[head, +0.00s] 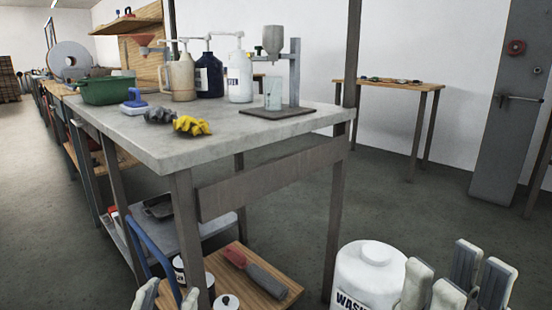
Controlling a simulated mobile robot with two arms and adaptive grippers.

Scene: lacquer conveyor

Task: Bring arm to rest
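My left gripper (168,297) shows only by its fingertips at the bottom edge, left of centre, in front of the workbench's lower shelf. Its tips are apart with nothing between them. My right gripper (456,282) is at the bottom right, its pale grey fingers pointing up and spread, with no object seen between them. It is just right of a white jug (368,272) with "WASH" lettering. The rest of both grippers is cut off by the frame.
A grey-topped workbench (205,150) stands ahead, holding a green tub (108,90), bottles, yellow gloves (192,126) and a dispenser stand (294,75). Open floor (400,205) lies to the right, before a small table (395,84).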

